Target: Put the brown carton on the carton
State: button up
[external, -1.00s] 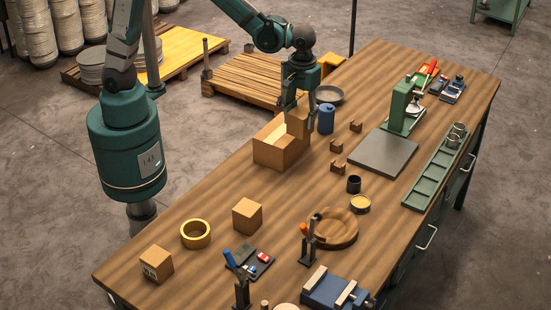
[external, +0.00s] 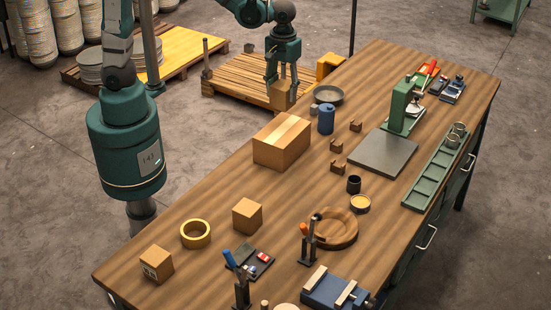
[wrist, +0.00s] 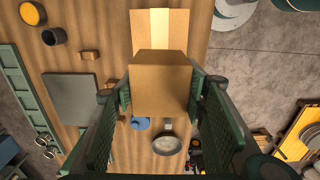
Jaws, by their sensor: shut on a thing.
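A small plain brown carton (external: 280,97) is held between the fingers of my gripper (external: 281,80), past the large carton's far end, near the table's back-left edge. The held carton (wrist: 160,85) fills the middle of the wrist view, with a green finger on each side. The large carton (external: 283,141), with a pale tape strip along its top, stands closed on the table. In the wrist view the large carton (wrist: 175,20) is partly hidden behind the held one.
Two more small brown cartons, one (external: 247,216) and one (external: 157,264), stand nearer the front. A blue canister (external: 326,119) and a grey pan (external: 328,95) sit right of my gripper. A green press (external: 402,105) stands farther right. The large carton's top is bare.

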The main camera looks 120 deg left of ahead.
aim_at(282, 106)
jog(key=shift+f, duration=0.1)
jog(key=shift+f, duration=2.85)
jog(key=shift+f, duration=2.05)
jog(key=shift+f, duration=0.15)
jog(key=o, duration=0.9)
jog(key=shift+o, duration=0.2)
jog(key=shift+r, duration=6.15)
